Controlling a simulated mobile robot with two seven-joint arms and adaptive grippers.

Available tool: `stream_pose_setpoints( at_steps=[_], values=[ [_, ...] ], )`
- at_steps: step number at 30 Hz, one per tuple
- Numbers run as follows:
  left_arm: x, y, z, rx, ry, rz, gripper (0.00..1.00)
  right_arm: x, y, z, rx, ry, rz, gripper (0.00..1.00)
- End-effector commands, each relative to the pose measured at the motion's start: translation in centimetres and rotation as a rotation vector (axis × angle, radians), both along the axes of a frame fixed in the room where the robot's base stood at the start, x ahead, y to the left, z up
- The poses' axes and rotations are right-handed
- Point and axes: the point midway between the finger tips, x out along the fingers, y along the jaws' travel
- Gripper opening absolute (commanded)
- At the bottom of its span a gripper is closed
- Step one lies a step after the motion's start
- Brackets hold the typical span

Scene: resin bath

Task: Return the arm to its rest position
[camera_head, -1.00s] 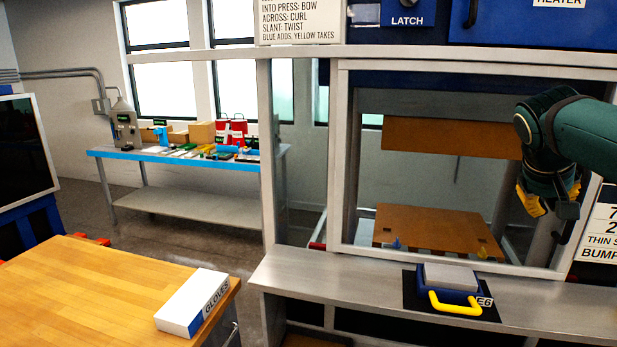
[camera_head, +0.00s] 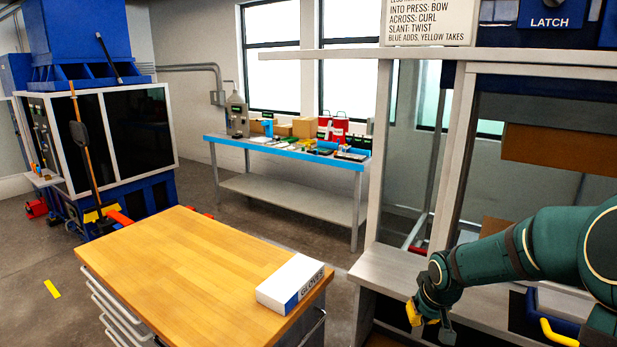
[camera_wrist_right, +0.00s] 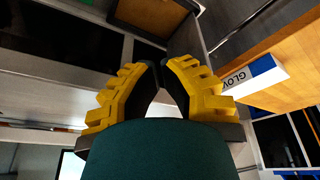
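My right arm reaches in from the right edge in the head view. Its gripper (camera_head: 430,318) hangs low in front of the grey bench, just right of the wooden worktop. In the right wrist view the yellow-and-black fingers (camera_wrist_right: 161,72) lean together and their tips all but meet, with nothing seen between them. The gripper looks shut and empty. My left arm and gripper are not in view.
A wooden-topped cabinet (camera_head: 185,265) carries a white gloves box (camera_head: 292,281) near my right gripper. The grey bench (camera_head: 385,268) and window frame (camera_head: 452,150) stand close behind my arm. A blue-edged table (camera_head: 290,152) stands farther back.

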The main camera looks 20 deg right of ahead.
Motion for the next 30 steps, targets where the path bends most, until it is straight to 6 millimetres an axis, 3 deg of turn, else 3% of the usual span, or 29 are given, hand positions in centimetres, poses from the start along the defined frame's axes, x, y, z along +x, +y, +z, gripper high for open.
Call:
stream_pose_setpoints(
  at_steps=[1,5,8,12,15,18,21,30],
  values=[
    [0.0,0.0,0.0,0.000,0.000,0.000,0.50,0.5,2.9,-2.6,0.044,0.011,0.033,0.00],
    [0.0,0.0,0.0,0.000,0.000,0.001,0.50,0.9,9.9,-8.2,0.150,0.019,0.090,0.00],
    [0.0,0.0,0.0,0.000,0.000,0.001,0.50,-0.1,15.5,-12.3,0.229,0.037,0.119,0.00],
    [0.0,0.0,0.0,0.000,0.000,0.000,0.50,-3.3,22.9,-17.3,0.326,0.076,0.139,0.00],
    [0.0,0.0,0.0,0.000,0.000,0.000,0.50,-6.4,27.2,-20.1,0.373,0.111,0.138,0.00],
    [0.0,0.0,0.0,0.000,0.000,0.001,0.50,-9.3,30.1,-21.8,0.399,0.141,0.132,0.00],
    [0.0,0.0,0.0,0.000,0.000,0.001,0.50,-11.2,31.6,-22.8,0.408,0.159,0.125,0.00],
    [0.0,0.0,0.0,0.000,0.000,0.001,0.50,-12.2,32.4,-23.2,0.412,0.166,0.122,0.00]
  ],
)
